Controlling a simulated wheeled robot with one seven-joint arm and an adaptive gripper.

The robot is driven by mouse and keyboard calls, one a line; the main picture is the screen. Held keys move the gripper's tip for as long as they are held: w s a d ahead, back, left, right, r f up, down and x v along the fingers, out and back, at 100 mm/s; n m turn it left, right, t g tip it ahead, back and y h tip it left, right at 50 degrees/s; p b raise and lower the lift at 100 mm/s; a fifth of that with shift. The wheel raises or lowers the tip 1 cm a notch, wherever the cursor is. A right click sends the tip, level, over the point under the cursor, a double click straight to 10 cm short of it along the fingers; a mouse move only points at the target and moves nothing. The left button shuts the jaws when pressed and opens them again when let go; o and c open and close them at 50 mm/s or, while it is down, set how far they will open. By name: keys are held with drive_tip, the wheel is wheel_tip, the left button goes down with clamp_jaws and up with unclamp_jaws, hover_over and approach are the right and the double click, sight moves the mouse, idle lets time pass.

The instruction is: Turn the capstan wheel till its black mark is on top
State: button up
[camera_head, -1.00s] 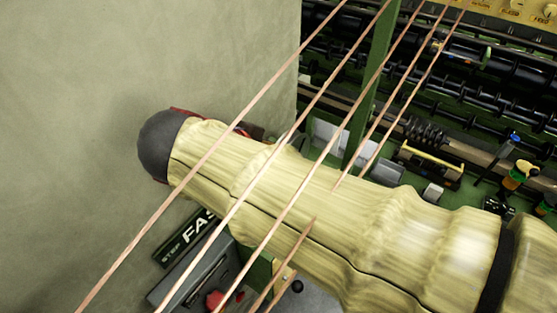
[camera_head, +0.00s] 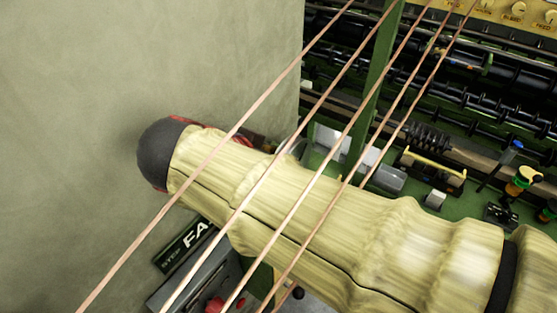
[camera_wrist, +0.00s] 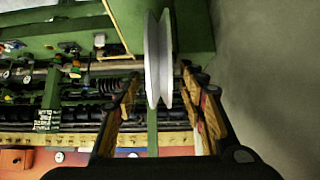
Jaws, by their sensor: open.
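The capstan wheel (camera_wrist: 153,58) shows edge-on in the wrist view as a pale grey grooved disc. My gripper (camera_wrist: 160,76) is open, with one finger on each side of the wheel's near part. A gap shows between the left finger and the wheel; on the right the gap is narrower, and I cannot tell if that finger touches. No black mark is visible on the part of the wheel I see. In the head view my sleeved arm covers the middle, and the wheel and gripper cannot be made out there.
Several copper strands (camera_head: 262,183) cross the head view in front of my arm. A plain wall (camera_head: 90,90) fills the left. A green post (camera_head: 375,85) and machinery with black rollers (camera_head: 450,100) stand at the right. A grey box (camera_head: 195,280) with a red knob is below my arm.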

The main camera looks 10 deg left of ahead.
drive_tip(key=v, duration=1.2)
drive_tip(key=shift+w+r, duration=0.1)
